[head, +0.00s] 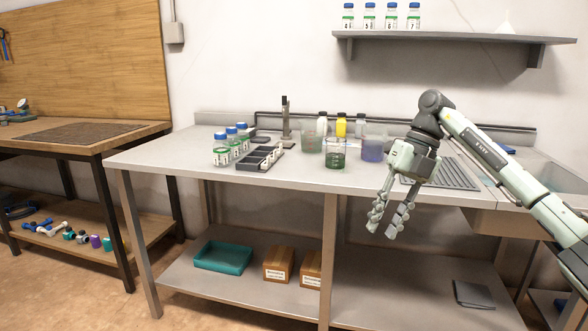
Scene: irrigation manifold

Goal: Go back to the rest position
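My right gripper (383,228) hangs in front of the bench's front edge, at the right of the middle, with its arm coming in from the right. Its two fingers point down and stand apart with a gap between them, and I see nothing held there. It appears clear of the steel bench (290,175). My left gripper is out of view.
On the bench stand blue-capped bottles (221,156), a dark divided tray (259,158), a green beaker (335,153) and a purple beaker (374,149). A sink (555,178) is at the right. Below are a teal tray (223,257) and brown boxes (278,264). Floor shows at front left.

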